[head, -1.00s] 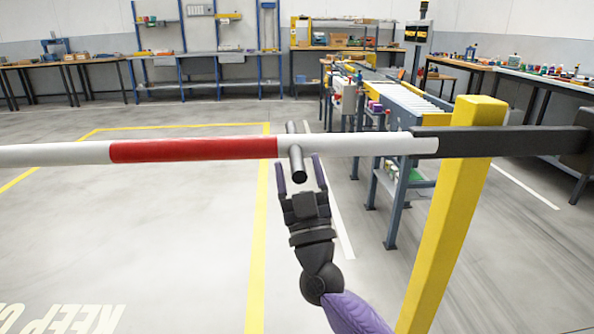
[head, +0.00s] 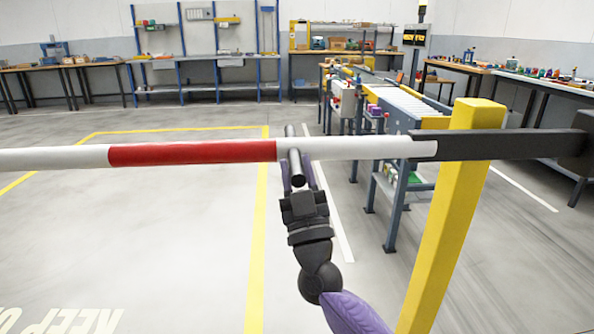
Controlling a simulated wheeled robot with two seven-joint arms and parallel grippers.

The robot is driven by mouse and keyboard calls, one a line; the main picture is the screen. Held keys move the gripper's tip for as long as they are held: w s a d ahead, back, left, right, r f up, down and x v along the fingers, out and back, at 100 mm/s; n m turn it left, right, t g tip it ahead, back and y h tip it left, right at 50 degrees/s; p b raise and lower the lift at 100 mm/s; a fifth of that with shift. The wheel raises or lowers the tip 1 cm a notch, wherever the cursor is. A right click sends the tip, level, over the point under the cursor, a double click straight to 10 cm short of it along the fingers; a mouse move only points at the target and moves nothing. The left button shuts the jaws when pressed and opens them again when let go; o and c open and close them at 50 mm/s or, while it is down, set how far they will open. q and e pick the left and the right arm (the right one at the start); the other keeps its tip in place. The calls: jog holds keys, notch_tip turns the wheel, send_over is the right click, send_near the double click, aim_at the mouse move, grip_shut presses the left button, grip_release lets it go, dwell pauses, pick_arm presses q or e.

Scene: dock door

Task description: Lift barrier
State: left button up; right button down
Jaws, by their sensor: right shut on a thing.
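The barrier (head: 195,152) is a long red and white striped pole lying level across the view from the left edge. On the right it joins a dark grey arm (head: 500,144) by a yellow post (head: 445,220). The fingertips are partly hidden by the handle and pole. My left gripper is not in view.
A conveyor (head: 405,105) on grey legs stands behind the pole on the right. Workbenches (head: 65,67) and blue-framed shelving (head: 205,50) line the back wall. Yellow lines (head: 258,230) mark the open floor on the left.

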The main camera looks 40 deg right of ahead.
dwell(0.5)
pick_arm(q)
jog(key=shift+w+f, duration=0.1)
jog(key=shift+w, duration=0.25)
